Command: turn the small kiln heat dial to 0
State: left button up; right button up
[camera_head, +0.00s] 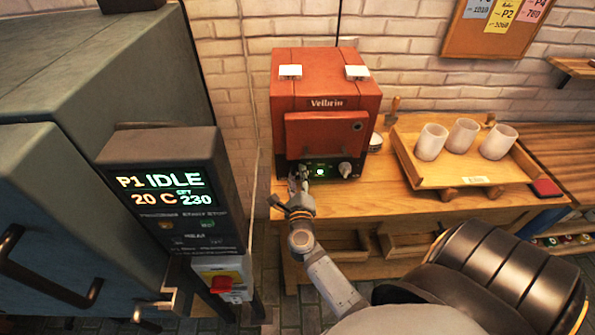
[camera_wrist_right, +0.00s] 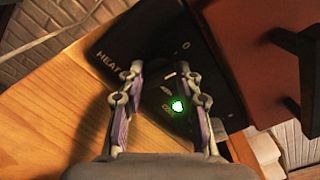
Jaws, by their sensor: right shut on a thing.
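The small kiln (camera_head: 326,108) is a red box marked "Velbrin" on the wooden bench, with a black control panel along its lower front. My right gripper (camera_head: 299,183) is at the left end of this panel. In the right wrist view the fingertips (camera_wrist_right: 157,73) are shut around the dark heat dial (camera_wrist_right: 157,88), beside the "HEAT" label (camera_wrist_right: 108,66). A "0" (camera_wrist_right: 186,47) shows past the right fingertip. The dial's setting is too dark to read. A green light (camera_wrist_right: 179,105) glows close by. My left gripper is not in view.
A second knob (camera_head: 344,169) is at the panel's right. A wooden tray (camera_head: 440,178) with white cups stands right of the kiln, a trowel (camera_head: 393,109) behind. A large grey kiln (camera_head: 60,190) with a display reading "IDLE" fills the left.

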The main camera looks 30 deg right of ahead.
jog(key=shift+n+p, duration=0.7)
jog(key=shift+n, duration=0.2)
jog(key=o, duration=1.2)
jog(key=shift+c, duration=0.2)
